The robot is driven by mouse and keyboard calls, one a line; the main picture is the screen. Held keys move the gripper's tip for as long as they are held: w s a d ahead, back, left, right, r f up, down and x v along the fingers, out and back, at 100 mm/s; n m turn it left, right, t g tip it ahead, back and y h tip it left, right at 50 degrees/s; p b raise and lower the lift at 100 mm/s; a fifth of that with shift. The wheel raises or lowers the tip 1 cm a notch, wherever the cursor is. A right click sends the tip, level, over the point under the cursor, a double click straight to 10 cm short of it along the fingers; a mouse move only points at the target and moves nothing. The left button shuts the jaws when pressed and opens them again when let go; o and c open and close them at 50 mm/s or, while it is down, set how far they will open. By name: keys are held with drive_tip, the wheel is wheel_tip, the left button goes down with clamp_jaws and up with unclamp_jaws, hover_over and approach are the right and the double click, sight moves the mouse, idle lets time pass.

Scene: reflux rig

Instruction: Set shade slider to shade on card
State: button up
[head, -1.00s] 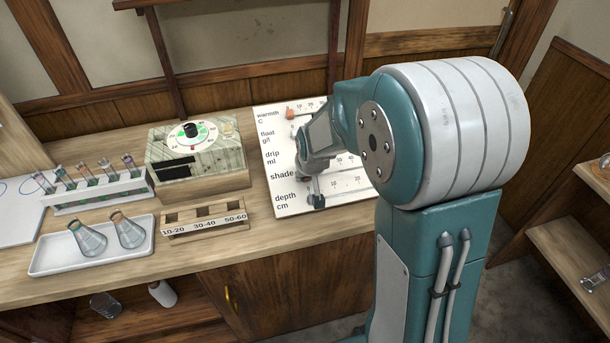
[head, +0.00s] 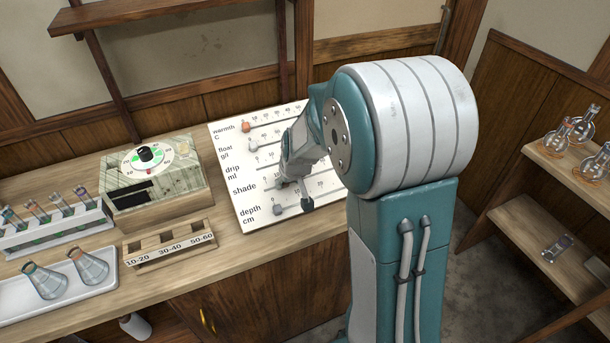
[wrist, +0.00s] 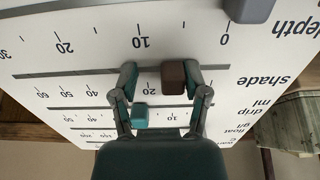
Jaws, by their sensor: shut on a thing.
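The white slider board (head: 225,160) lies on the bench, with rows labelled warmth, float, drip, shade and depth. My gripper (head: 296,190) is over the lower middle of the board, at the shade row. In the wrist view the board appears upside down, and my gripper (wrist: 161,74) straddles the brown shade knob (wrist: 174,77) on its groove. The knob lies against the right finger; a gap shows towards the left finger. The scale numbers beside the knob are partly hidden. I cannot identify the card in these views.
An orange warmth knob (head: 246,127), a grey float knob (head: 253,146) and a grey depth knob (head: 277,209) sit near their rows' left ends. A teal block (wrist: 140,115) shows between my fingers. Left stand a dial box (head: 155,185), slotted wooden rack (head: 170,245) and flask tray (head: 100,290).

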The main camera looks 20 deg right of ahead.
sight(308, 180)
drive_tip(key=shift+d+f, duration=0.15)
drive_tip(key=shift+d, duration=1.75)
drive_tip(key=shift+c, duration=0.3)
drive_tip(key=shift+d, duration=0.5)
drive_tip(key=shift+c, duration=0.5)
drive_tip(key=shift+o, duration=0.5)
drive_tip(key=shift+d, duration=0.4)
drive_tip(key=o, duration=1.2)
drive_tip(key=shift+w+d+f, duration=0.1)
drive_tip(key=shift+d, duration=0.05)
drive_tip(key=shift+c, duration=0.2)
drive_tip(key=shift+a, duration=0.35)
drive_tip(key=shift+r, duration=0.2)
